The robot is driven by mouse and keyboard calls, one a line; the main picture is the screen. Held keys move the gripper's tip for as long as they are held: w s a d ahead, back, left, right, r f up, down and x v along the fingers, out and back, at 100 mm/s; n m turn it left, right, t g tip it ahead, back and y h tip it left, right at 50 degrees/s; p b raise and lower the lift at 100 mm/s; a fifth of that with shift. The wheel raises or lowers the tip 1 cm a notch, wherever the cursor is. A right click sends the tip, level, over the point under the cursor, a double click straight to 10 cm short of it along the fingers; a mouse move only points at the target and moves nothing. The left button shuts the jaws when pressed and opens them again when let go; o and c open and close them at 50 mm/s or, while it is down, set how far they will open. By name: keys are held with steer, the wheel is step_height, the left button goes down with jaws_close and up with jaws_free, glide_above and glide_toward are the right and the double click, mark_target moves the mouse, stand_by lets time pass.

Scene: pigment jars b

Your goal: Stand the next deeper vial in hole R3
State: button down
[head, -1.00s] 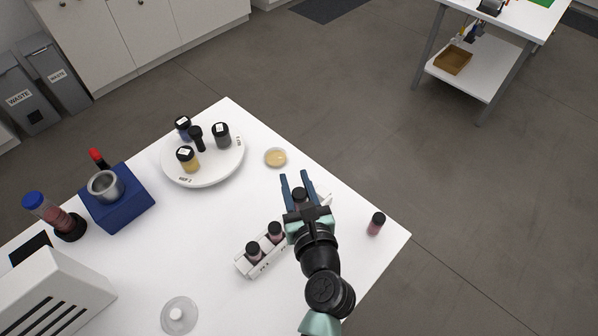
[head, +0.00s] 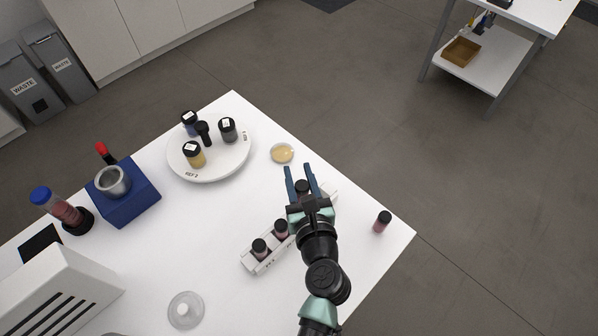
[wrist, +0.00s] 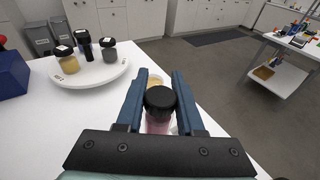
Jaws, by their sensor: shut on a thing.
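My gripper (head: 301,178) is shut on a black-capped vial (head: 302,188) with pink contents. In the wrist view the held vial (wrist: 160,108) stands roughly upright between the two blue fingers (wrist: 158,90). The white rack (head: 252,264) lies on the table beneath and left of my gripper. Two black-capped vials with reddish contents stand in it, a left one (head: 260,249) and a middle one (head: 281,229). The held vial is at the rack's far right end; I cannot tell whether its base is in a hole. Another black-capped pink vial (head: 382,221) stands on the table to the right.
A round white tray (head: 222,172) with several jars stands beyond the rack, a small dish (head: 282,153) beside it. A blue block with a metal cup (head: 133,206) is at left, a clear disc (head: 185,310) in front. The table edge lies close on the right.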

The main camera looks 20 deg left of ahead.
mark_target(299, 187)
steer(key=shift+f+b, duration=1.55)
steer(key=shift+f, duration=0.65)
steer(key=shift+f+b, duration=1.35)
steer(key=shift+f, duration=0.8)
steer(key=shift+c, duration=2.2)
jaws_free()
steer(key=b+v, duration=0.1)
steer(key=v, duration=1.2)
steer(key=shift+w, duration=0.1)
